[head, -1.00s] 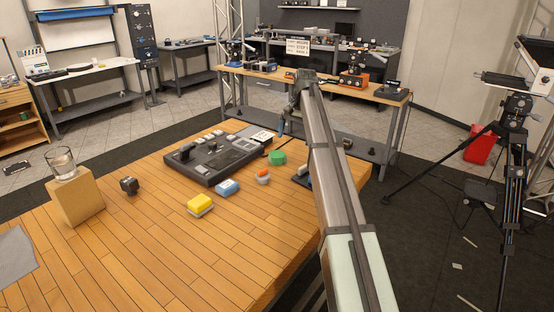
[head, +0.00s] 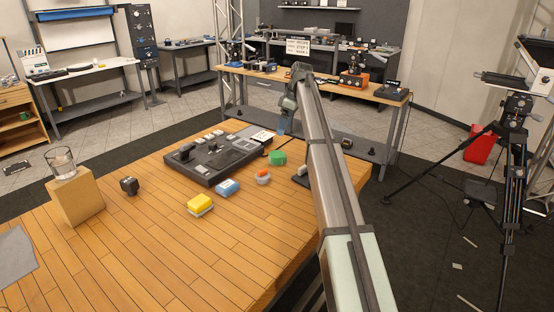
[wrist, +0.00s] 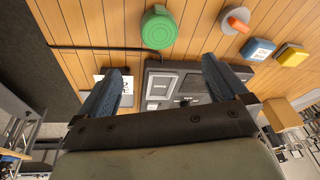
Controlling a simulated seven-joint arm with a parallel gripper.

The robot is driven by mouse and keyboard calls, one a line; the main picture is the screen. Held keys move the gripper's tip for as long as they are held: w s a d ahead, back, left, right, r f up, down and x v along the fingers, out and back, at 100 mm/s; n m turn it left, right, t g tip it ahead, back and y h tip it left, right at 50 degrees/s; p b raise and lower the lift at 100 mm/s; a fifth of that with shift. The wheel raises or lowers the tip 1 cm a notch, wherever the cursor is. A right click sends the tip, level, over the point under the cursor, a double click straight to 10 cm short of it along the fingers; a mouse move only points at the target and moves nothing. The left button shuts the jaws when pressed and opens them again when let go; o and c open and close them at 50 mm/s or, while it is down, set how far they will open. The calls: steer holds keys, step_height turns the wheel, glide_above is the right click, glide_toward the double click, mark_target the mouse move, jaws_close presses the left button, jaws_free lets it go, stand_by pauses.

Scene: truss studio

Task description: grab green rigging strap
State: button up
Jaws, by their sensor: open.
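The green rigging strap (head: 277,158) is a round green roll lying on the wooden table, just right of the dark console. In the wrist view it (wrist: 159,27) is near the top centre, beyond the fingertips and apart from them. My gripper (head: 282,127) hangs above the table's far side, behind the strap in the head view. In the wrist view my gripper (wrist: 162,67) has its two blue fingers wide apart with nothing between them.
The console (head: 214,157) stands left of the strap. An orange-and-grey item (head: 263,176), a blue block (head: 228,188) and a yellow block (head: 200,204) lie nearer. A wooden block (head: 77,200) bears a glass (head: 61,162). The table's front is clear.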

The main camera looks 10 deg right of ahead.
steer(key=n, duration=0.3)
glide_above(277, 154)
steer(key=d, duration=0.1)
step_height(277, 154, down, 8)
steer(key=shift+w+f, duration=0.1)
steer(key=shift+d+x, duration=0.15)
steer(key=shift+x, duration=1.2)
steer(key=shift+d+x, duration=0.15)
steer(key=shift+x, duration=1.15)
steer(key=shift+f, duration=0.1)
steer(key=shift+c, duration=0.2)
steer(key=c, duration=1.1)
